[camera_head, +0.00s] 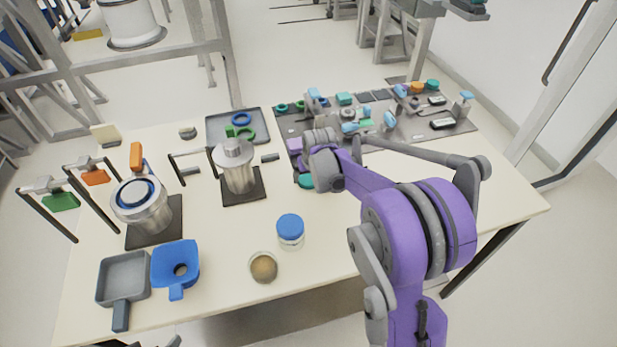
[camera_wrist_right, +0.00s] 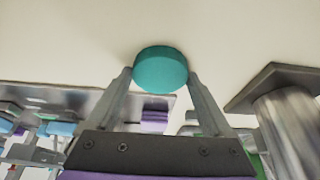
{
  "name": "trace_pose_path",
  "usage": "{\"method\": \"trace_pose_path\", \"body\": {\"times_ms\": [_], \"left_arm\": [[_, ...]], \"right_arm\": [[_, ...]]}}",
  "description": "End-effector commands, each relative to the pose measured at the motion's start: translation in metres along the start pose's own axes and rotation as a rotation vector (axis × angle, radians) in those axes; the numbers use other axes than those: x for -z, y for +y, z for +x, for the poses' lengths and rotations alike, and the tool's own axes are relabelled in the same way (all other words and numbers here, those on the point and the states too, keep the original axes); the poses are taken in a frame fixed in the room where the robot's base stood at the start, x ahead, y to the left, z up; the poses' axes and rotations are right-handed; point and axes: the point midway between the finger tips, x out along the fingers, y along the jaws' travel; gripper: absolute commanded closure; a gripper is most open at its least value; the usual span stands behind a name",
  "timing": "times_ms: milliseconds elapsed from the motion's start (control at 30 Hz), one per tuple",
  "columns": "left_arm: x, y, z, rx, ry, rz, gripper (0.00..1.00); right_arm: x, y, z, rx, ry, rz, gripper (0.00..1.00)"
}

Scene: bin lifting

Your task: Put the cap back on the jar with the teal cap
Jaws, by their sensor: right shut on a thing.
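My right gripper (camera_wrist_right: 160,74) is shut on the teal cap (camera_wrist_right: 160,66), one finger on each side of it. In the head view the teal cap (camera_head: 306,182) shows partly behind my right wrist, over the table near the front edge of the grey mat. Whether it touches the table is unclear. An open jar (camera_head: 264,268) with brown contents stands uncapped near the table's front edge, below and left of the cap. My left gripper is not clearly seen; only small grey parts show at the bottom left edge of the head view.
A jar with a blue cap (camera_head: 290,228) stands between the open jar and my right gripper. A metal canister (camera_head: 237,168) stands on a dark pad to the left. A blue funnel (camera_head: 176,265) and grey scoop (camera_head: 122,278) lie front left. The front right tabletop is clear.

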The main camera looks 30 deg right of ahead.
Motion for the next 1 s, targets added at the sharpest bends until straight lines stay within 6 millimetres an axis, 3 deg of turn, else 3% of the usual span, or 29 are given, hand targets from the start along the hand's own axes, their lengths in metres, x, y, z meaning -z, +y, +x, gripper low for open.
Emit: {"method": "trace_pose_path", "body": {"times_ms": [167, 400, 600, 1000], "left_arm": [[0.001, 0.0, -0.001, 0.0, 0.001, 0.0, 0.0], [0.003, 0.0, -0.003, 0.0, 0.003, 0.0, 0.0], [0.004, 0.0, -0.004, 0.0, 0.004, 0.0, 0.0], [0.005, 0.0, -0.004, 0.0, 0.004, 0.0, 0.0]], "right_arm": [[0.005, 0.0, -0.013, 0.0, 0.0, 0.0, 0.67], [0.024, 0.0, -0.058, 0.0, 0.0, 0.0, 0.67], [0.035, 0.0, -0.085, 0.0, 0.0, 0.0, 0.67], [0.038, 0.0, -0.093, 0.0, 0.0, 0.0, 0.67]]}}
